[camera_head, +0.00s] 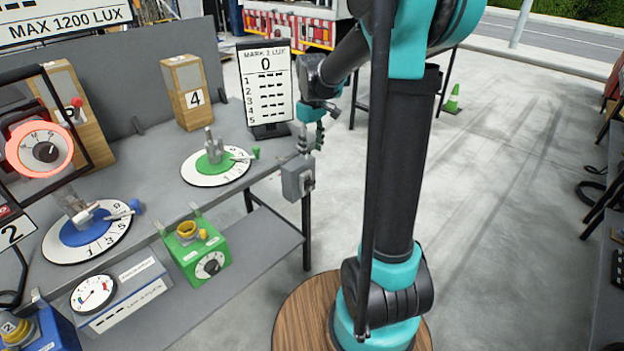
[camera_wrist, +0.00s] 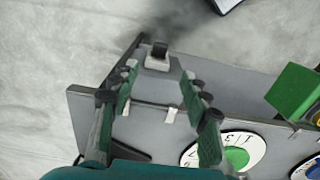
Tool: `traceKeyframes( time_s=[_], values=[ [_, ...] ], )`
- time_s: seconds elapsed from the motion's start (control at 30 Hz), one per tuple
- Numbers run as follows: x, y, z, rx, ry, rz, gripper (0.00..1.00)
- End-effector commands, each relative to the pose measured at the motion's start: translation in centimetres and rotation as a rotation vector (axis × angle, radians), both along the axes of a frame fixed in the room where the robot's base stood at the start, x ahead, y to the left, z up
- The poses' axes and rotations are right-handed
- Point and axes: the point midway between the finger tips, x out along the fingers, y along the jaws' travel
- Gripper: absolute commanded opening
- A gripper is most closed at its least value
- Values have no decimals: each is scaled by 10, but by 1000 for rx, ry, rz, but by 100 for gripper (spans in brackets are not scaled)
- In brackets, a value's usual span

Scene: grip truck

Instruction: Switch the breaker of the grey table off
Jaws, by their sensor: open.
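The grey table (camera_head: 150,160) stands at the left in the head view; its top also shows in the wrist view (camera_wrist: 95,105). The breaker (camera_head: 295,183) is a small grey box at the table's right front corner, with a dark switch on its front. In the wrist view the breaker (camera_wrist: 158,63) appears with a black lever on top, ahead between the fingers. My gripper (camera_head: 313,137) is open and empty just above the breaker. Its two green-padded fingers also show in the wrist view (camera_wrist: 160,76). I cannot tell the lever's position or whether a finger touches it.
A white disc with a green centre (camera_head: 210,178) and a sign stand (camera_head: 266,95) are near my gripper on the table. A blue dial disc (camera_head: 75,240), a green box (camera_head: 197,262) and a numbered wooden box (camera_head: 183,90) are further left. Open floor (camera_head: 490,200) lies to the right.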

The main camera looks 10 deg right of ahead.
Motion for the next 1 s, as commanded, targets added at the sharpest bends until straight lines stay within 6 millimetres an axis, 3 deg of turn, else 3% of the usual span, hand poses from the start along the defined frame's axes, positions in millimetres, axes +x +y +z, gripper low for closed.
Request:
traceKeyframes(
  time_s=[0.4, 0.6, 1.0],
  values=[
    [0, 0, -84, 1, -1, -1, 47],
    [0, 0, -113, 1, -1, -1, 47],
    [0, 0, -129, 1, -1, -1, 47]
  ],
)
